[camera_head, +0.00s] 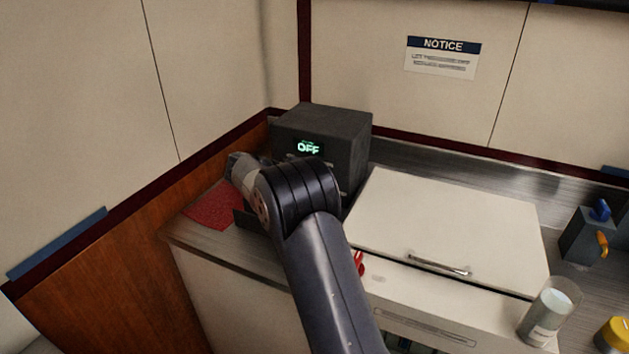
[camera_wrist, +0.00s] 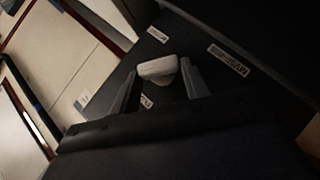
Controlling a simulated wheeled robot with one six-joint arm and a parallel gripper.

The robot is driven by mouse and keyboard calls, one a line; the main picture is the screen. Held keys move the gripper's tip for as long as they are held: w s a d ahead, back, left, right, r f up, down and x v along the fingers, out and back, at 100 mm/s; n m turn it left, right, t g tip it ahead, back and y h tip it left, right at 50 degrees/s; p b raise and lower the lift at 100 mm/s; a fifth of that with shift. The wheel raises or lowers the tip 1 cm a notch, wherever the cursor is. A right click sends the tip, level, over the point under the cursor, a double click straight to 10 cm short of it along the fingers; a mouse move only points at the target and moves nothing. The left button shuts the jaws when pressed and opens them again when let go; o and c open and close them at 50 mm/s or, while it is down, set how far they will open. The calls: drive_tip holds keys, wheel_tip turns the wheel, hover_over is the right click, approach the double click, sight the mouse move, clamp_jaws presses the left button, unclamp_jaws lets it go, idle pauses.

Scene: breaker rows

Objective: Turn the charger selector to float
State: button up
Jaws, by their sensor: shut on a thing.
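The charger (camera_head: 335,125) is a dark grey box on the counter, near the corner, with a lit display reading OFF (camera_head: 308,148). My arm covers much of its front in the head view, so the selector is hidden there. The fingertips are hidden from the head view.
A red mat (camera_head: 216,207) lies left of the charger. A white lidded panel with a handle (camera_head: 438,265) fills the middle. A glass (camera_head: 549,311), a box with blue and orange levers (camera_head: 585,238) and a yellow object (camera_head: 614,334) stand at right. Walls close in behind and left.

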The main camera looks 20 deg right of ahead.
drive_tip(key=o, duration=1)
drive_tip(key=v, duration=1.1)
drive_tip(key=shift+d, duration=0.1)
drive_tip(key=shift+c, duration=0.5)
